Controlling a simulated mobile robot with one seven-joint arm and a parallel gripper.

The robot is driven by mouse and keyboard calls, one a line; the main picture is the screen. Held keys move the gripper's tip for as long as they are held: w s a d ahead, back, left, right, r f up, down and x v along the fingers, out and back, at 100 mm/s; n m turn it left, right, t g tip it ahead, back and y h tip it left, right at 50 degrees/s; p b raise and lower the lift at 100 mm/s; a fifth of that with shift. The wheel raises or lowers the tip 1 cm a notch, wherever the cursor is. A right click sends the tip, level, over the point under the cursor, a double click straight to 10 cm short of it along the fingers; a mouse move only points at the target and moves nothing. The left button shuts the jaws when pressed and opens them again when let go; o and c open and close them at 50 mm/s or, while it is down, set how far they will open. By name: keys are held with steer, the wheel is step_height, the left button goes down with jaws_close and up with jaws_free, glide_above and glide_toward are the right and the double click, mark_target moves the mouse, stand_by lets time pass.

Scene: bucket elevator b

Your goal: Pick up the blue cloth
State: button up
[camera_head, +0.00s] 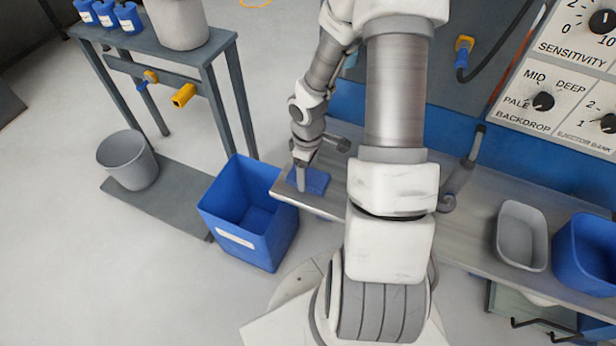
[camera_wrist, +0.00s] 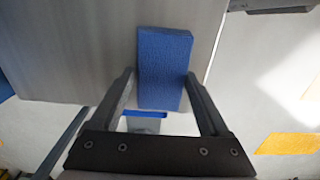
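The blue cloth (camera_head: 317,181) looks like a flat blue block on the left end of the grey bench, near its edge. It also shows in the wrist view (camera_wrist: 165,60), lying between and beyond my fingertips. My gripper (camera_head: 303,178) points down at the cloth's left part in the head view. In the wrist view my gripper (camera_wrist: 160,76) has its two fingers spread wide, one at each side of the cloth. The fingers look open, with a thin gap at the left; contact at the right is unclear.
The bench (camera_head: 470,215) carries a grey tray (camera_head: 521,236) and a blue bin (camera_head: 590,254) at right. A large open blue bin (camera_head: 250,215) stands on the floor left of the bench end. A grey bucket (camera_head: 128,160) stands farther left. A control panel rises behind the bench.

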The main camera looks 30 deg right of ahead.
mark_target(308, 176)
steer(key=c, duration=0.4)
steer(key=shift+o, duration=0.2)
step_height(308, 176, up, 10)
steer(key=p, duration=0.2)
steer(key=shift+p, duration=0.4)
steer(key=o, duration=0.8)
steer(key=c, duration=0.6)
steer(key=shift+c, duration=0.2)
